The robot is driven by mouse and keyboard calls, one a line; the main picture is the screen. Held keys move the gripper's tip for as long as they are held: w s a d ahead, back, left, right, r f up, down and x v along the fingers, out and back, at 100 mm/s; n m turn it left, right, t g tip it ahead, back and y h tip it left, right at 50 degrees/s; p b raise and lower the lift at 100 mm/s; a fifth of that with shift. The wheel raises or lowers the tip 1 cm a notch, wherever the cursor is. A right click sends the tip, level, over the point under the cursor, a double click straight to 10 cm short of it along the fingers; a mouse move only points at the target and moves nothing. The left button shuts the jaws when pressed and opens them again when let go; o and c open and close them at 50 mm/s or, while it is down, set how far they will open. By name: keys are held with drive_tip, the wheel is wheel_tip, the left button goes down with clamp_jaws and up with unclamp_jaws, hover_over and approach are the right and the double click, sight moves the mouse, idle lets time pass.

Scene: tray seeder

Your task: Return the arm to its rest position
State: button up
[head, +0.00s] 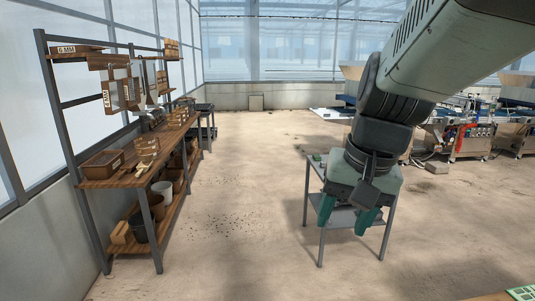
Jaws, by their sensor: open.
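My gripper (346,217) hangs from my arm at the right of the head view. Its two green fingers point down and stand apart, with nothing between them. It is in front of a small grey metal table (343,216) and hides most of that table's top. A small green thing (317,158) shows at the table's left edge, too small to make out.
A wooden workbench (125,180) with a brown box (102,164) and several pots runs along the left wall. Machinery (470,135) stands at the back right. The concrete floor between is open, with dark specks. A green tray corner (522,293) shows at the bottom right.

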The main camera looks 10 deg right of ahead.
drive_tip(key=s+a+r+n+t, duration=0.1)
drive_tip(key=s+a+n, duration=0.1)
drive_tip(key=s, duration=0.3)
drive_tip(key=s+a+r+n+t+h, duration=0.1)
drive_tip(key=s+a+r+n+t, duration=0.1)
drive_tip(key=s, duration=0.3)
drive_tip(key=shift+s+a+r, duration=0.2)
drive_tip(key=shift+s+a, duration=0.2)
drive_tip(key=shift+a, duration=0.1)
